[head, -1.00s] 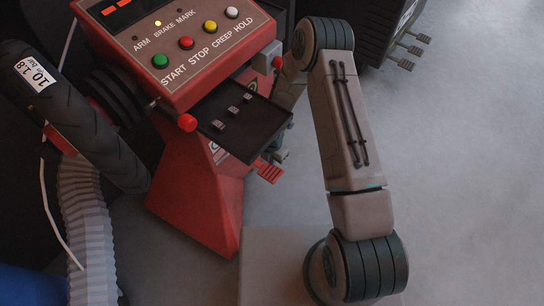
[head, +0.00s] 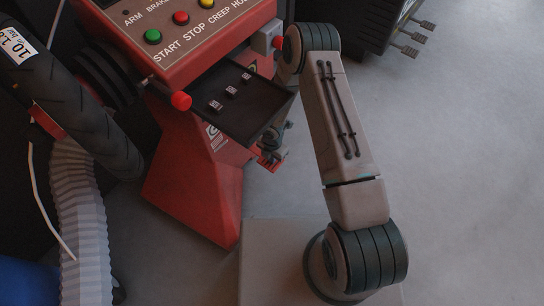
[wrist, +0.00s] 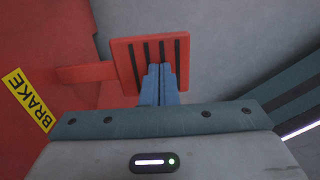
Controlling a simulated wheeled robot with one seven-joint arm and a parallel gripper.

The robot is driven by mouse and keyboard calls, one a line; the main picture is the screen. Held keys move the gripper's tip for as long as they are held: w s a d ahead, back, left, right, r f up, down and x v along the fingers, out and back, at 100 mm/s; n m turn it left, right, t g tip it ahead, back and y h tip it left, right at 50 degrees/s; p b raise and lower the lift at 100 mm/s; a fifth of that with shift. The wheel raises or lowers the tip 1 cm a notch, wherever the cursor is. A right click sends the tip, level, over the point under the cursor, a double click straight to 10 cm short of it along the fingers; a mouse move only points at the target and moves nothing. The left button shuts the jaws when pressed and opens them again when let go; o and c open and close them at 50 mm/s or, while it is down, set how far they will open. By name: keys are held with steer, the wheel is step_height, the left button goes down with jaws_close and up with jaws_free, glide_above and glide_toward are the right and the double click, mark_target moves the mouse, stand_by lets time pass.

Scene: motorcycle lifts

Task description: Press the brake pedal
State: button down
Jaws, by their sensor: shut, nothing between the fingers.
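The brake pedal is a red plate with dark grooves on a red arm. In the wrist view the brake pedal (wrist: 122,50) sticks out from the red machine, right of a yellow BRAKE label (wrist: 28,99). My gripper (wrist: 161,70) has its two blue fingers together and empty. Their tips overlap the pedal's near edge in the picture; I cannot tell whether they touch it. In the head view the pedal (head: 266,163) shows low beside the red machine, partly covered by my gripper (head: 273,148).
The red console (head: 195,45) has coloured buttons and a red knob (head: 181,101). A black tray (head: 245,115) with small blocks juts out above the pedal. A tyre (head: 80,110) and a grey ribbed hose (head: 82,225) stand left. Open floor lies right.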

steer(key=f, duration=0.1)
steer(key=f+b, duration=0.1)
steer(key=f, duration=0.1)
steer(key=shift+s+d+f, duration=0.2)
steer(key=shift+d, duration=0.05)
steer(key=shift+s, duration=0.1)
steer(key=shift+d, duration=0.1)
step_height(320, 180, up, 14)
steer(key=s+d+p, duration=0.1)
steer(key=d+p, duration=0.1)
steer(key=p, duration=0.5)
steer(key=shift+s+r, duration=0.2)
steer(key=shift+s, duration=0.05)
